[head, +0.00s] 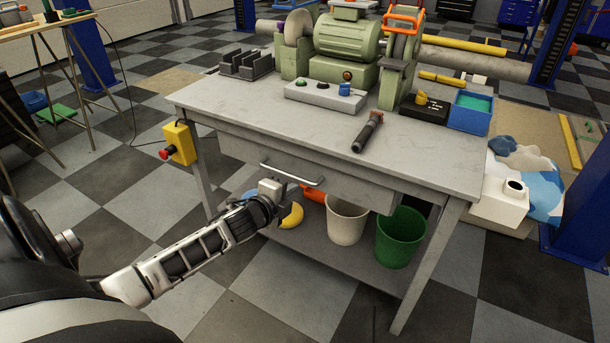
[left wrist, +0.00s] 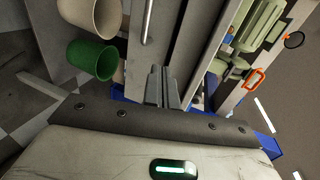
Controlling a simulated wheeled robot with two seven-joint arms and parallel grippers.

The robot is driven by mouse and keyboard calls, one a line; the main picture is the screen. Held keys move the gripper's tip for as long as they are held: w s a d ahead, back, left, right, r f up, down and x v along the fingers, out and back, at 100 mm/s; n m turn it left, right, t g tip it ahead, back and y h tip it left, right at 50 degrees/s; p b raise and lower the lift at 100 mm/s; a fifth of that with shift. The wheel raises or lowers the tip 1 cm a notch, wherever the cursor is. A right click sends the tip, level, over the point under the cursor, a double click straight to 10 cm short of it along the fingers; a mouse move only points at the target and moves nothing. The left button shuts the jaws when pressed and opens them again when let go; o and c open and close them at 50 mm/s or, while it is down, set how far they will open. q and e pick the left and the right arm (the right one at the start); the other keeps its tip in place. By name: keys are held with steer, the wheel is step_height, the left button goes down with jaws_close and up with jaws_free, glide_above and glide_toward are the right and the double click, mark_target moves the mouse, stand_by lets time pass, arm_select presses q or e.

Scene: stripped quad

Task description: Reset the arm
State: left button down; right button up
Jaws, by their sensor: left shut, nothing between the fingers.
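My left arm reaches in from the left in the head view. Its gripper (head: 273,190) is in front of the workbench, just below the drawer handle (head: 292,173). In the left wrist view the fingers of this gripper (left wrist: 164,78) are together with nothing between them. The handle (left wrist: 147,22) shows there beyond the fingertips, at the top. Whether the gripper touches the drawer front (head: 340,188) cannot be told. My right gripper is in neither view.
The workbench (head: 240,115) carries a green grinder (head: 345,45), a switch box (head: 325,95) and a dark-handled tool (head: 367,132). A yellow stop box (head: 180,143) hangs at its left. A white bin (head: 346,220) and green bin (head: 400,238) stand on the lower shelf. Floor at front left is clear.

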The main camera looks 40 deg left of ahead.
arm_select(q)
steer(key=shift+s, duration=0.1)
steer(key=s+d+n+g+h+p, duration=0.1)
steer(key=s+d+n+h, duration=0.1)
steer(key=s+d+n, duration=0.5)
steer(key=s+d+n+g+h+p, duration=0.2)
steer(key=s+d+n, duration=0.5)
steer(key=s+d, duration=0.6)
steer(key=d+h, duration=0.1)
steer(key=d, duration=0.5)
steer(key=shift+s+d+f, duration=0.2)
steer(key=shift+s+d, duration=0.15)
steer(key=shift+d, duration=0.05)
